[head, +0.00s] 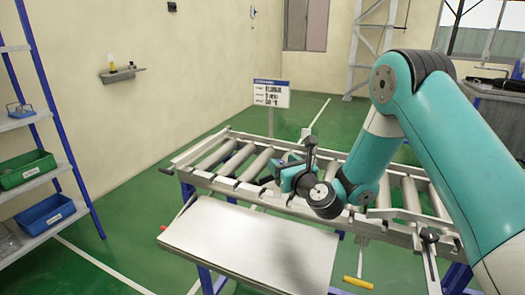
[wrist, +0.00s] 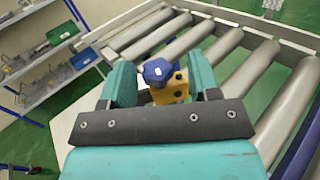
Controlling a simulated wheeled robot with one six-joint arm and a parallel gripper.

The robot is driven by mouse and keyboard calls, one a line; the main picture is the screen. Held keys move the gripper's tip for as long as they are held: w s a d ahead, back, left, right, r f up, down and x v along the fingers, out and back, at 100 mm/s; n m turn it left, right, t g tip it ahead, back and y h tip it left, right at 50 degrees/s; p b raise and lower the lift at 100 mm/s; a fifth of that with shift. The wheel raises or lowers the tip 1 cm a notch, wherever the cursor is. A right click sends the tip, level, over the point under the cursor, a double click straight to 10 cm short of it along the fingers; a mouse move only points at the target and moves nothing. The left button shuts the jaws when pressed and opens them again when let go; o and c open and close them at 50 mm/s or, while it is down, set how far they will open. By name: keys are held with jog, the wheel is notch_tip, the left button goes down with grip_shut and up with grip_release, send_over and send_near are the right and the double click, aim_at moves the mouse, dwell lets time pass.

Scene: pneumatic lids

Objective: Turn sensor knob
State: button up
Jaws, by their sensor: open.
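In the wrist view, the sensor's blue lobed knob (wrist: 157,70) sits on a yellow body (wrist: 170,87) with dark round spots. My gripper (wrist: 160,76) is open, with one teal finger to the left of the knob and one to the right. A gap shows beside the left finger; I cannot tell whether either finger touches the knob. The lower part of the yellow body is hidden behind my gripper's dark crossbar. In the head view, my gripper (head: 288,175) is over the near side of the roller conveyor, and I cannot make out the sensor there.
The roller conveyor (head: 222,156) runs behind a pale flat panel (head: 245,245) in front. A sign (head: 271,94) stands behind the conveyor. A shelf with a green bin (head: 25,170) and a blue bin (head: 45,213) is at the left. Green floor between shelf and conveyor is clear.

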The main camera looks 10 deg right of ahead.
jog(key=shift+w, duration=0.7)
jog(key=shift+w+a, duration=0.15)
jog(key=shift+a, duration=0.1)
jog(key=shift+a, duration=0.1)
jog(key=shift+c, duration=0.7)
jog(key=shift+a, duration=0.1)
jog(key=c, duration=0.8)
jog(key=shift+f+n+y+b, duration=0.35)
jog(key=shift+y+b, duration=0.25)
jog(key=shift+b, duration=0.6)
jog(key=n+g+y+b, duration=0.1)
jog(key=b, duration=0.1)
jog(key=shift+y+b, duration=0.3)
jog(key=shift+b, duration=0.1)
jog(key=n+y+b, duration=0.1)
jog(key=n+g+y, duration=0.1)
jog(key=shift+r+y+b, duration=0.2)
jog(key=shift+y+b, duration=0.2)
jog(key=shift+r+n+g+y, duration=0.1)
jog(key=shift+n+g+y, duration=1.1)
jog(key=shift+y, duration=0.1)
